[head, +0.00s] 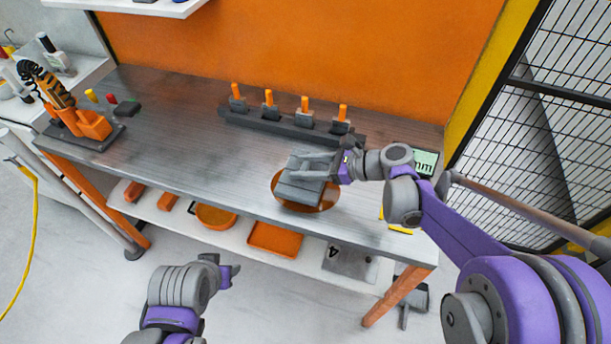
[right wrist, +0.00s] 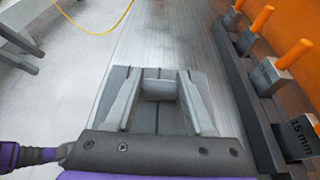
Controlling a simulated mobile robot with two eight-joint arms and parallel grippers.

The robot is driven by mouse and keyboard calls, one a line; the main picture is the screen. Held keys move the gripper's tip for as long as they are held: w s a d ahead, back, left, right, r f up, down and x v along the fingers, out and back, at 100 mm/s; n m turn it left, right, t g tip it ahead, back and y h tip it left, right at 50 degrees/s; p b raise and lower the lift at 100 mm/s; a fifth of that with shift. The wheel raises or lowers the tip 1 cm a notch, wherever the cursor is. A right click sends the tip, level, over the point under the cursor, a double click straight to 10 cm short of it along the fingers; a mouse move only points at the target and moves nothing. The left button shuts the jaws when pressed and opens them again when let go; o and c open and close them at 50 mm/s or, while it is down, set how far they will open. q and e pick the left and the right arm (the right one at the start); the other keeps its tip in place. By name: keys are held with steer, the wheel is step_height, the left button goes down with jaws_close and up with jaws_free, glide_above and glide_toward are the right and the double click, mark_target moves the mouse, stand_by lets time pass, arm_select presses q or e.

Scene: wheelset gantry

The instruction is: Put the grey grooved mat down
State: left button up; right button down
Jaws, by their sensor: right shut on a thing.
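The grey grooved mat (head: 299,191) is at the front middle of the workbench in the head view, over a round orange-brown disc (head: 331,199). It covers most of the disc; I cannot tell whether it touches it. My right gripper (head: 308,164) comes in from the right, above the mat. In the right wrist view the fingers of my right gripper (right wrist: 161,88) are shut on a raised grey block of the mat (right wrist: 119,73). My left gripper (head: 231,275) is low in front of the bench, apart from everything; its fingers do not show clearly.
A dark rack (head: 262,124) with several orange-topped grey pieces stands behind the mat. A green-screened device (head: 426,163) lies to the right. An orange tool stand (head: 92,126) is at the left end. The bench top (head: 185,150) between stand and mat is clear.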

steer(key=shift+f, duration=2.05)
steer(key=shift+f, duration=0.1)
steer(key=shift+c, duration=1.3)
jaws_free()
steer(key=shift+w, duration=0.1)
steer(key=shift+r, duration=0.2)
steer(key=v, duration=1.2)
steer(key=shift+f+b, duration=0.1)
steer(key=shift+b, duration=0.2)
